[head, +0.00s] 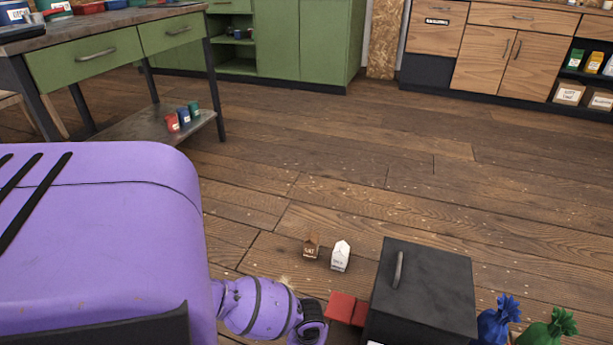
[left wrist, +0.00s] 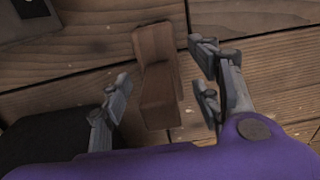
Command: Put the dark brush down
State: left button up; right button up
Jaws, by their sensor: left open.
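My left gripper (left wrist: 162,78) is open in the left wrist view, its two fingers apart. Between and beyond them is a brown, blocky thing (left wrist: 158,85) on the plank floor, with a narrower upper part and a thicker lower part. It may be the dark brush, but I see no bristles on it and cannot be sure. In the head view my left arm reaches down at the bottom, and its fingertips are out of sight. A small pale tuft (head: 286,281) shows just above that arm; what it belongs to is hidden. My right gripper is not in view.
A black box with a handle (head: 425,285) stands at the bottom right, beside a red thing (head: 346,308). A brown carton (head: 311,246) and a white carton (head: 341,256) stand on the floor. Mid-floor is clear.

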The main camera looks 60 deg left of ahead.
pick_arm(q)
notch_tip(320, 180, up, 9)
jog(key=p, duration=0.4)
jog(key=shift+f, duration=0.15)
jog(key=shift+r, duration=0.4)
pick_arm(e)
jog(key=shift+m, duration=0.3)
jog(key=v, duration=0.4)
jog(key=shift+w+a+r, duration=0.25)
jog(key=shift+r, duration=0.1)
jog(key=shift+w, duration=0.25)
